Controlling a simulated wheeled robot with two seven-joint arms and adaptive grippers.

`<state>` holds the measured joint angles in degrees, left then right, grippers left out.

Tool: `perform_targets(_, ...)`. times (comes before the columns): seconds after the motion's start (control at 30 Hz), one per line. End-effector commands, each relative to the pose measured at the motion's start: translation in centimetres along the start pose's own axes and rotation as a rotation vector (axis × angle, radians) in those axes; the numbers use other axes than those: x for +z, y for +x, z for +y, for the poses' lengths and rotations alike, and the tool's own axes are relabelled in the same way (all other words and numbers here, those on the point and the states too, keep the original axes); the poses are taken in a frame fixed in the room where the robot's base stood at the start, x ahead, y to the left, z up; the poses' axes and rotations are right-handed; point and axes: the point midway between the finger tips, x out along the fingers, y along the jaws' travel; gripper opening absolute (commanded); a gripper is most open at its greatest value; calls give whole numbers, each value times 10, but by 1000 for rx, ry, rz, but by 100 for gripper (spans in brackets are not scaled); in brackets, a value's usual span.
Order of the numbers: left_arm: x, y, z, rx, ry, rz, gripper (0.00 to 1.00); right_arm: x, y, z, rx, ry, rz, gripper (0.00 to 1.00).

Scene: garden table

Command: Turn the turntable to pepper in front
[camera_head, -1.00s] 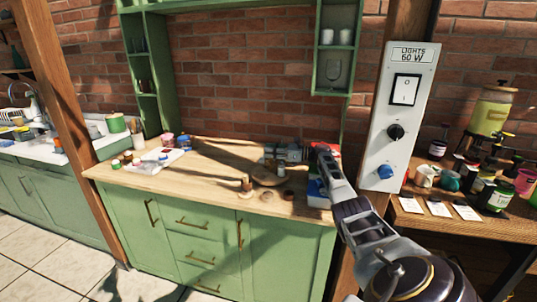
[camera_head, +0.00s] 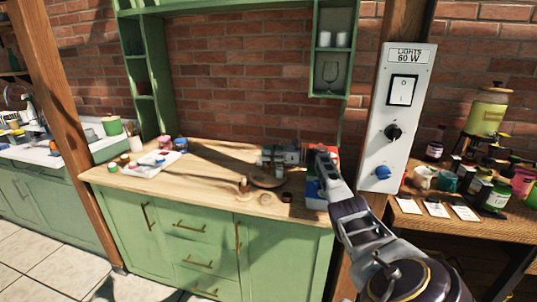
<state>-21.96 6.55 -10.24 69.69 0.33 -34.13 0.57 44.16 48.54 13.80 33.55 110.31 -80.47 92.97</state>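A small round wooden turntable (camera_head: 268,182) sits on the green cabinet's wooden top, near its right part. A small light jar (camera_head: 280,171) stands on or right beside it; a small brown item (camera_head: 244,184) stands at its left front edge. They are too small to read, so I cannot tell which is pepper. My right arm comes in from the lower right. My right gripper (camera_head: 266,155) points left, just behind and above the turntable; its fingers are too small and dark to tell open from shut. My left gripper is out of view.
A white tray (camera_head: 137,171) with small jars lies at the left of the counter (camera_head: 200,201). A red and blue item (camera_head: 314,187) is beside my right forearm. A switch panel (camera_head: 398,150) on a post stands close to my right arm. The counter's middle is mostly clear.

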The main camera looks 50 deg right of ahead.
Motion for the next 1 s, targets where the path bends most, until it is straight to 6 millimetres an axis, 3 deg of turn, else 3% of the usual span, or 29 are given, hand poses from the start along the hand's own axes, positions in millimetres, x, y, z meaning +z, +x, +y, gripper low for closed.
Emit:
perform_targets(0.47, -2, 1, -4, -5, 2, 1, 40, 8, 0, -1, -2, -1, -2, 35)
perform_targets(0.67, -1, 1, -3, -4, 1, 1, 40, 26, 0, 0, -1, -3, -2, 35)
perform_targets(1.0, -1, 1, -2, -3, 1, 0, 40, 75, 0, 0, -1, -4, -2, 35)
